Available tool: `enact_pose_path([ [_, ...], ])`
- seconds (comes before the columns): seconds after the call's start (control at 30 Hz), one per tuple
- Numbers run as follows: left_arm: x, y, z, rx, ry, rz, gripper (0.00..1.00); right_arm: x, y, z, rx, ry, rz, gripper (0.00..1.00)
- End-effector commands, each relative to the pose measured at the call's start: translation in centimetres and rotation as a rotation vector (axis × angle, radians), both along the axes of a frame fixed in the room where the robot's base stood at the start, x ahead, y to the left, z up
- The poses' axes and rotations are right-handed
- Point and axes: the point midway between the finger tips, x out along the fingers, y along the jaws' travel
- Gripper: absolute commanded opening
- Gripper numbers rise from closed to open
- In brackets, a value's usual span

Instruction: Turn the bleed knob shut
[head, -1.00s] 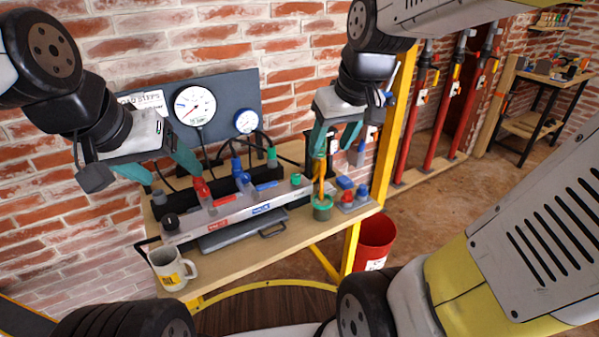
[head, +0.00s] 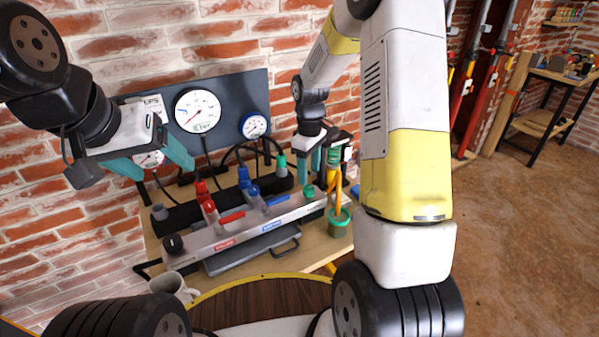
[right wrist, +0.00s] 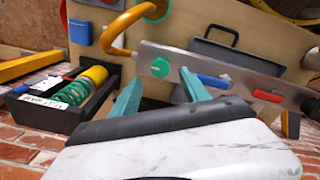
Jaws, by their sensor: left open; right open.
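A grey manifold bar (head: 241,231) lies on the bench. A round green knob (head: 308,192) sits at its right end and shows in the right wrist view (right wrist: 160,67). A black knob (head: 172,243) sits at its left end. No readable label tells which is the bleed knob. My right gripper (head: 311,176) is open just above the green knob. In the right wrist view, the fingers of this gripper (right wrist: 162,77) stand apart, with the knob beyond and between their tips; no contact shows. My left gripper (head: 165,172) is open and empty, in front of the gauge panel.
Red (head: 232,216) and blue (head: 277,201) lever handles lie along the bar. A green-rimmed cup (head: 339,224) with an amber bent tube (right wrist: 118,25) stands by its right end. A mug (head: 170,285) is front left. A black box (right wrist: 60,105) holds a green spring. Gauges hang behind.

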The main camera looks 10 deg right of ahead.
Motion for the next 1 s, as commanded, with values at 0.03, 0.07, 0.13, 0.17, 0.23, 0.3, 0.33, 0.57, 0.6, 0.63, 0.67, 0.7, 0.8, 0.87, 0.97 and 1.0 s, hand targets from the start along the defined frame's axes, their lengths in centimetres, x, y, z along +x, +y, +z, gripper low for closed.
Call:
enact_pose_path([
  [0.03,0.0,0.0,0.0,0.000,0.000,0.000,0.73,-0.1,0.0,-1.0,-0.001,0.005,0.000,0.54],
  [0.07,0.0,0.0,0.0,0.000,0.000,0.000,0.73,-0.2,0.0,-1.5,-0.001,0.005,0.000,0.54],
  [0.13,0.0,0.0,0.0,0.000,0.000,0.000,0.73,-0.1,-0.1,-2.7,-0.001,0.005,-0.001,0.54],
  [0.17,0.0,0.0,0.0,0.000,0.000,0.000,0.73,-0.1,-0.1,-3.1,-0.001,0.003,-0.001,0.54],
  [0.23,0.0,0.0,0.0,0.000,0.000,0.000,0.73,-0.1,-0.1,-4.1,-0.001,0.003,-0.001,0.54],
  [0.3,0.0,0.0,0.0,0.000,0.000,0.000,0.73,0.0,-0.1,-4.9,0.000,0.003,-0.001,0.54],
  [0.33,0.0,0.0,0.0,0.000,0.000,0.000,0.73,0.0,0.0,-5.2,0.000,0.003,-0.001,0.54],
  [0.57,0.0,0.0,0.0,0.000,0.000,0.000,0.73,0.0,-0.1,-6.0,0.000,0.000,-0.001,0.54],
  [0.6,0.0,0.0,0.0,0.000,0.000,0.000,0.73,0.0,-0.1,-6.0,0.000,0.000,-0.002,0.54],
  [0.63,0.0,0.0,0.0,0.000,0.000,0.000,0.73,0.0,-0.1,-6.0,0.000,0.000,-0.002,0.54],
  [0.67,0.0,0.0,0.0,0.000,0.000,0.000,0.73,0.0,-0.1,-6.0,0.000,0.000,-0.002,0.54],
  [0.7,0.0,0.0,0.0,0.000,0.000,0.000,0.73,0.0,-0.1,-6.0,0.000,0.000,-0.002,0.54],
  [0.8,0.0,0.0,0.0,0.000,0.000,0.000,0.73,0.0,-0.1,-6.0,0.000,0.000,-0.002,0.38],
  [0.87,0.0,0.0,0.0,0.000,0.000,0.000,0.73,0.0,-0.1,-6.0,0.000,0.000,-0.002,0.27],
  [0.97,0.0,0.0,0.0,0.000,0.000,0.000,0.73,0.0,-0.1,-6.0,0.000,0.000,-0.002,0.07],
  [1.0,0.0,0.0,0.0,0.000,0.000,0.000,0.73,0.0,-0.1,-5.9,0.000,0.000,-0.002,0.00],
])
